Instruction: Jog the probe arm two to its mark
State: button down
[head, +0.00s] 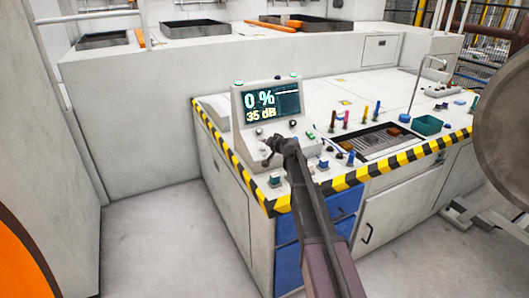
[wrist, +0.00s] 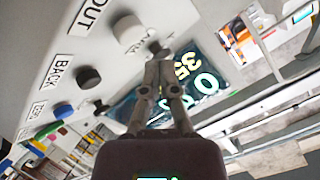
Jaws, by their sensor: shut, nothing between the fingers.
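My gripper (head: 275,148) is over the front left of the control console (head: 225,150), just below its screen. In the wrist view its two fingers (wrist: 158,65) are together with nothing between them. The screen (head: 270,103) reads 0 % and 35 dB; it shows tilted in the wrist view (wrist: 195,75), partly behind the fingers. A dark knob or button (wrist: 156,46) is right by the fingertips; I cannot tell whether they touch. A white button (wrist: 128,31) is near the OUT label (wrist: 88,14), a black button (wrist: 88,78) near the BACK label (wrist: 60,72). I cannot make out probe arm two.
The console has a black-yellow striped edge (head: 350,178), a recessed tray (head: 385,140), a green bin (head: 428,124) and several coloured uprights. A large grey disc (head: 503,130) stands at the right. The floor (head: 150,235) at the left is clear.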

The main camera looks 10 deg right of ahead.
jog(key=shift+w+a+f+b, duration=0.1)
jog(key=shift+w+f+b, duration=0.2)
jog(key=shift+f, duration=0.3)
